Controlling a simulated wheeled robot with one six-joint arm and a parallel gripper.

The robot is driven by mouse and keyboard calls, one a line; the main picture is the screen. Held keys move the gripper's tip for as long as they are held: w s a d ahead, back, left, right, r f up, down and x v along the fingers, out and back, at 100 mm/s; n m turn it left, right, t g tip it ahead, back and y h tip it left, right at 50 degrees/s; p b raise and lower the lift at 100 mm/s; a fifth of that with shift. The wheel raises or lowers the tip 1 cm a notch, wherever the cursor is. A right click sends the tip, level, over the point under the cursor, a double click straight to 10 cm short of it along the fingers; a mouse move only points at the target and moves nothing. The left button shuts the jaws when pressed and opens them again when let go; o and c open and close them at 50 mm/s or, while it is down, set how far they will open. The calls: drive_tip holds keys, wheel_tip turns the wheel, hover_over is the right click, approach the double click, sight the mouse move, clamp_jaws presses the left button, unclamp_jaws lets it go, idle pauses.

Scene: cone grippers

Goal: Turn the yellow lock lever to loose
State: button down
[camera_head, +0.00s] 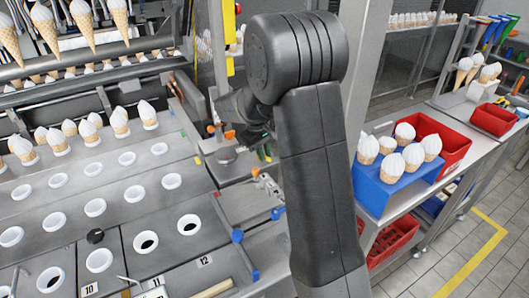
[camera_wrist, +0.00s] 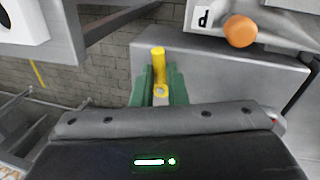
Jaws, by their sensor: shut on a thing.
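The yellow lock lever (camera_wrist: 158,62) stands up in the middle of the wrist view, with a round pivot or bolt head at its lower end. My gripper (camera_wrist: 158,82) has a green finger on each side of the lever and is shut on it. The lever's far side and its mount are partly hidden by the fingers and the gripper body. In the head view, my dark arm covers the area around my gripper, and I cannot make out the lever there.
A grey box (camera_wrist: 230,75) lies just beyond the lever, with an orange knob (camera_wrist: 240,31) and a "d" label above it. In the head view, a tray panel (camera_head: 120,185) with white-ringed holes is left of my arm. A blue cone stand (camera_head: 385,190) is to the right.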

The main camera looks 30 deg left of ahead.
drive_tip(key=c, duration=1.5)
unclamp_jaws()
drive_tip(key=shift+o, duration=0.2)
wheel_tip(320, 180, up, 14)
drive_tip(key=s, duration=0.2)
drive_tip(key=shift+s+a+f, duration=0.2)
drive_tip(key=shift+s+a, duration=0.05)
drive_tip(key=shift+a, duration=0.15)
drive_tip(key=f, duration=0.4)
drive_tip(key=w+f, duration=0.1)
drive_tip(key=f, duration=0.4)
drive_tip(key=w+f, duration=0.1)
drive_tip(key=f, duration=0.3)
drive_tip(key=shift+w+d+f, duration=0.25)
drive_tip(key=shift+d+f, duration=0.05)
drive_tip(key=shift+d, duration=0.1)
drive_tip(key=shift+r, duration=0.1)
